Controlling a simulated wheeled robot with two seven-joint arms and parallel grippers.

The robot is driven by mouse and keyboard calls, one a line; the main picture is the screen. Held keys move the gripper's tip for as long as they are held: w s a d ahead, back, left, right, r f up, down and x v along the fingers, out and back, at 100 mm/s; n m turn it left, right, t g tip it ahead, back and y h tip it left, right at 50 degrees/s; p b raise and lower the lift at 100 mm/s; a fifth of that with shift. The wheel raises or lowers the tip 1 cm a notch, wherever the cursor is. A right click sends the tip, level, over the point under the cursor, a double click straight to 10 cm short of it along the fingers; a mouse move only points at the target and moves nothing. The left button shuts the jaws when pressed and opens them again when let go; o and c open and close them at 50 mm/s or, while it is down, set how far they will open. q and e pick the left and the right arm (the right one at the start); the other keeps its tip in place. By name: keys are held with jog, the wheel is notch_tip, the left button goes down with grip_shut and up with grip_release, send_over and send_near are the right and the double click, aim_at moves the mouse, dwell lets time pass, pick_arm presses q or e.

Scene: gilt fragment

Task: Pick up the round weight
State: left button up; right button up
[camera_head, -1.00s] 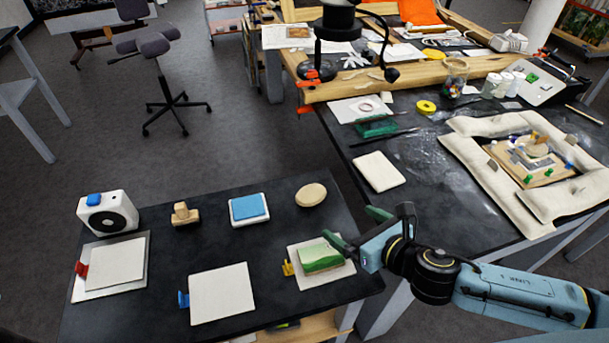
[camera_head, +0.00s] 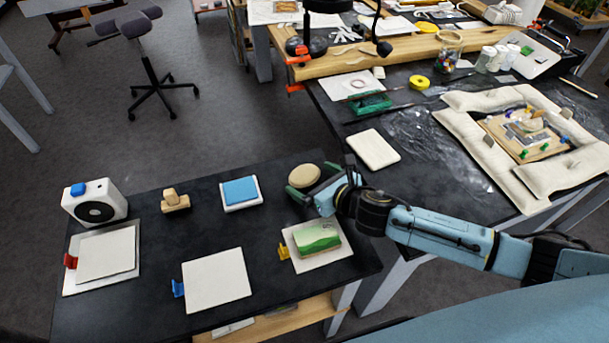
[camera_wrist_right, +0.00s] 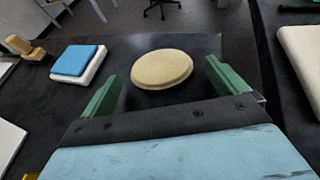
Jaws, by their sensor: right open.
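The round weight (camera_head: 304,175) is a tan, flat, rounded disc lying on the dark table near its far right corner. It also shows in the right wrist view (camera_wrist_right: 161,68), ahead of and between the two green fingers. My right gripper (camera_head: 312,184) is open, with its fingers low around the near side of the weight; the wrist view (camera_wrist_right: 160,85) shows gaps between the weight and both fingers. Nothing is held. My left gripper is not in view.
A blue pad on a white base (camera_head: 240,192) and a wooden stamp-like block (camera_head: 174,201) stand left of the weight. A green block (camera_head: 317,239) lies on a white card just nearer. A white box (camera_head: 95,203) stands far left. A second dark table (camera_head: 420,178) is right.

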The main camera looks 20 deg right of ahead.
jog(key=shift+x, duration=0.9)
jog(key=shift+r, duration=0.1)
jog(key=c, duration=1.2)
